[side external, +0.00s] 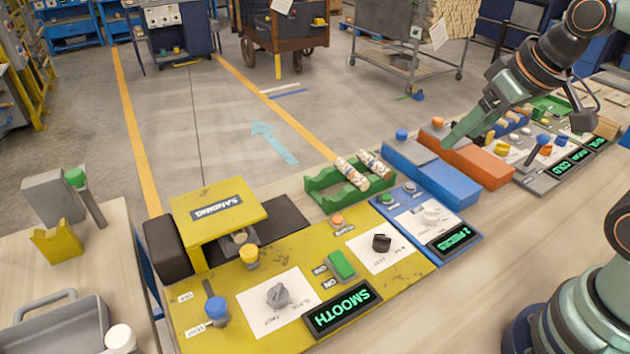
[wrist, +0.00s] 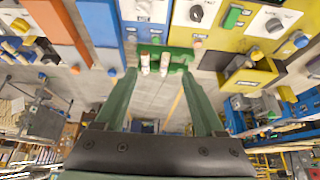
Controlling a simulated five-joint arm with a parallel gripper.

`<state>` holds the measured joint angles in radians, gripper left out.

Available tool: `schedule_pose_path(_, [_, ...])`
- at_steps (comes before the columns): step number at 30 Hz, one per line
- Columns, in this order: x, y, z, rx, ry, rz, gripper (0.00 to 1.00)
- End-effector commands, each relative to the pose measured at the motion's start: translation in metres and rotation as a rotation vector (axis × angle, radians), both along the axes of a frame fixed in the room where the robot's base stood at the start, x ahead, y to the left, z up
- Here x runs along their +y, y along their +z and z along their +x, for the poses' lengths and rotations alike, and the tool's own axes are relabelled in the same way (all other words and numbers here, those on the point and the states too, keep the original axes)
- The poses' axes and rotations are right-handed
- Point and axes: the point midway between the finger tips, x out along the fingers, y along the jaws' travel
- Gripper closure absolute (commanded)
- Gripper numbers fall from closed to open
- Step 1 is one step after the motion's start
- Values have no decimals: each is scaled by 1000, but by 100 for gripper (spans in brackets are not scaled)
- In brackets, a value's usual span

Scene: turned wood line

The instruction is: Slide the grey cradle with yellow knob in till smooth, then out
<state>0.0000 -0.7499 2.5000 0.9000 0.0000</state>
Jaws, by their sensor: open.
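The yellow sanding machine (side external: 215,208) stands on a yellow panel at the front left. The grey cradle (side external: 238,240) shows partly at its near opening, with the yellow knob (side external: 249,254) in front. The hood hides the rest, and I cannot tell whether a piece lies in it. The yellow knob also shows small in the wrist view (wrist: 257,55). A display (side external: 342,308) on the panel reads SMOOTH in green. My gripper (side external: 450,142) is far right of the cradle, over the orange block. In the wrist view my gripper (wrist: 158,76) has its fingers apart and nothing between them.
A green rack (side external: 325,181) holds two patterned wood pieces (side external: 352,173). A blue panel (side external: 425,215) has a display reading 2 PIECES. A grey tray (side external: 60,330) sits at the left.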

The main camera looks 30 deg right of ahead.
Motion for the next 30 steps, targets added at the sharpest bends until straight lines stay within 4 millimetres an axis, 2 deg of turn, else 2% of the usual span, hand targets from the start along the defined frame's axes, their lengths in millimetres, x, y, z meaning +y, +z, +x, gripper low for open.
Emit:
schedule_pose_path(5, [8, 1, 7, 7, 31, -3, 45])
schedule_pose_path(8, [24, 1, 22, 18, 94, -8, 45])
schedule_pose_path(14, [84, -7, 64, 43, 281, -29, 45])
schedule_pose_path(21, [174, -38, 100, 66, 510, -58, 45])
schedule_pose_path(27, [246, -73, 109, 77, 673, -80, 45])
schedule_pose_path(30, [269, -87, 108, 81, 724, -88, 45])
